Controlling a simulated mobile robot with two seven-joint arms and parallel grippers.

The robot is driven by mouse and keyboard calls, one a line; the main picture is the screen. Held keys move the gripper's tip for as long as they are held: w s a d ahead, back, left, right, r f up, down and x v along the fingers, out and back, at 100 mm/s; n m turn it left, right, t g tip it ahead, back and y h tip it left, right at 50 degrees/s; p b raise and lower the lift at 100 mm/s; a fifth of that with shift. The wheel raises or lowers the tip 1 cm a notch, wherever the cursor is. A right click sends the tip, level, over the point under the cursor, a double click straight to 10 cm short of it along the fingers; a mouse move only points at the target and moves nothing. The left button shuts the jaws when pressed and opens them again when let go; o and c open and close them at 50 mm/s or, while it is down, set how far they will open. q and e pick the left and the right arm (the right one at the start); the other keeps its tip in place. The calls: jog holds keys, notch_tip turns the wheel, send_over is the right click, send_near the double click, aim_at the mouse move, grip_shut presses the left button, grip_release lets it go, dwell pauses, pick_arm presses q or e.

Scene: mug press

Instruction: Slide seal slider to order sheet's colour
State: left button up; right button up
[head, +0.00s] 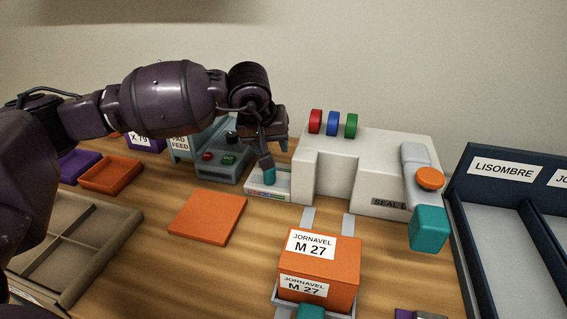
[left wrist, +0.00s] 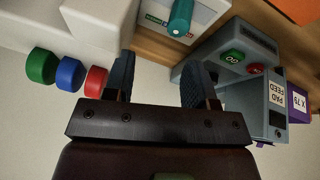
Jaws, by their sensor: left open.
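The seal slider's teal knob (head: 267,175) stands on a low white block (head: 283,186) with a strip of several colours along its front edge. The knob also shows at the top of the left wrist view (left wrist: 180,18), with part of the colour strip (left wrist: 160,21) beside it. My left gripper (head: 265,153) points down just above the knob. In the left wrist view its two dark fingers (left wrist: 160,78) are spread and empty, with the knob beyond their tips. I cannot tell which item is the order sheet; a flat orange square (head: 207,217) lies on the table. My right gripper is not in view.
A white press (head: 370,165) with red, blue and green knobs stands right of the slider. A grey pad feed box (head: 220,160) with red and green buttons stands left. An orange JORNAVEL M 27 box (head: 340,262) is in front; a navy LISOMBRE tray (head: 461,187) is at right.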

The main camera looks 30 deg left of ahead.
aim_at(270, 174)
pick_arm(q)
jog(key=f, duration=0.3)
jog(key=w+a+f+m+b, duration=0.1)
jog(key=f, duration=0.2)
jog(key=w+a+f+m+y+b, duration=0.1)
jog(key=f, duration=0.2)
jog(key=shift+w+a+g, duration=0.15)
jog(key=shift+w+g, duration=0.1)
jog(key=shift+g, duration=0.05)
jog(key=shift+w+a+f, duration=0.1)
jog(key=shift+w+f, duration=0.15)
jog(key=shift+f, duration=0.25)
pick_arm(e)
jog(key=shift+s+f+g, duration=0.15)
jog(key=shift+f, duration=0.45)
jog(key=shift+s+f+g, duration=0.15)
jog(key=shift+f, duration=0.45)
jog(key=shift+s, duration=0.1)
pick_arm(q)
grip_shut()
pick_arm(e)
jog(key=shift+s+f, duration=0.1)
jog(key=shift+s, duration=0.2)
